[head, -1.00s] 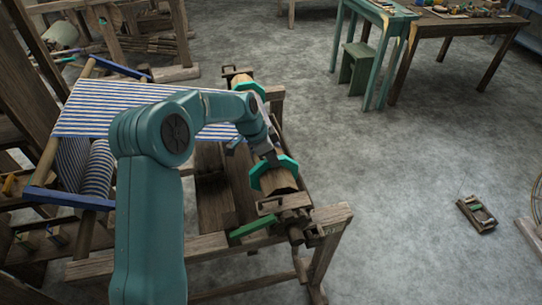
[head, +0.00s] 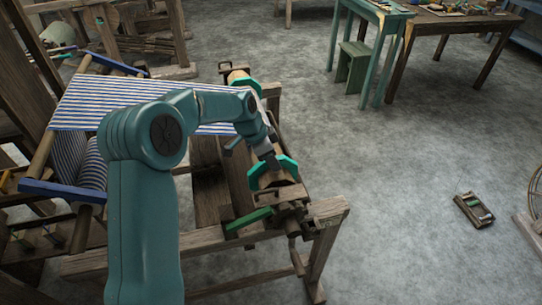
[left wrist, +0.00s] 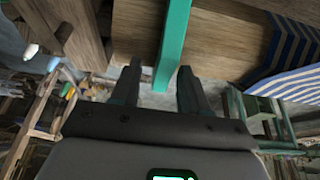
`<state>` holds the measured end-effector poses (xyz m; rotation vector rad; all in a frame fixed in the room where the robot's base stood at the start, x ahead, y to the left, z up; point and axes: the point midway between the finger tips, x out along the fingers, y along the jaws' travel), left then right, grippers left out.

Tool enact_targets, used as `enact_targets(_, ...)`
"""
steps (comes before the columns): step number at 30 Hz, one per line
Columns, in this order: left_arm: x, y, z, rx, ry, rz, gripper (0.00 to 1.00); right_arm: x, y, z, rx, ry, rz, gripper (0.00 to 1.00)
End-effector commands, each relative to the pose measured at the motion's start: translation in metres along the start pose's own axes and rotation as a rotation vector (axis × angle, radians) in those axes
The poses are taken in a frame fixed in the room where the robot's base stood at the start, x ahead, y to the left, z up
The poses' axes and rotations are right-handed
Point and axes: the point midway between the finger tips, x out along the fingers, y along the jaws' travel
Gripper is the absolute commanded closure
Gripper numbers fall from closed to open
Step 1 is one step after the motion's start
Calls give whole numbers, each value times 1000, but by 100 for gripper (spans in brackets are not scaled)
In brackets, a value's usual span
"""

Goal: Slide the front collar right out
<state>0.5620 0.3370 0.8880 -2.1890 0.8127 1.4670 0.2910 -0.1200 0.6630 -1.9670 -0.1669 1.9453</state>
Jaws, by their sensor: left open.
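The front collar (head: 284,165) is a teal, many-sided ring around the near end of the wooden roller, close to the near bracket. A second teal collar (head: 247,84) sits at the roller's far end. My left gripper (head: 268,162) is at the front collar, coming from the left over the cloth. In the left wrist view the gripper (left wrist: 158,70) is open. The collar (left wrist: 174,40) shows edge-on as a teal strip between the fingertips, nearer the right finger. I cannot tell whether a finger touches it. My right gripper is not in view.
Striped cloth (head: 85,118) stretches across the loom to the left. A wooden bracket (head: 282,197) and a green bar (head: 250,221) lie just in front of the collar. The loom's frame post (head: 328,212) stands at the near right. Open floor lies to the right.

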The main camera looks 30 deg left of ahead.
Motion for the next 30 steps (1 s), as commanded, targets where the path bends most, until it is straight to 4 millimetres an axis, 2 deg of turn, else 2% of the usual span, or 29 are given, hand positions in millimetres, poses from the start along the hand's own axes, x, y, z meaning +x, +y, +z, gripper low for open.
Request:
enact_targets(5,-14,0,0,0,2,-5,55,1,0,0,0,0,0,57)
enact_targets(8,-36,0,0,0,3,-7,55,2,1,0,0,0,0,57)
enact_targets(15,-101,1,-1,0,3,-7,55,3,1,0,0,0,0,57)
enact_targets(21,-143,2,-1,0,2,-4,55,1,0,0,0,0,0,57)
enact_targets(25,-158,2,-1,0,1,-2,55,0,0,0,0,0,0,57)
enact_targets(30,-164,2,0,0,-1,1,55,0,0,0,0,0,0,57)
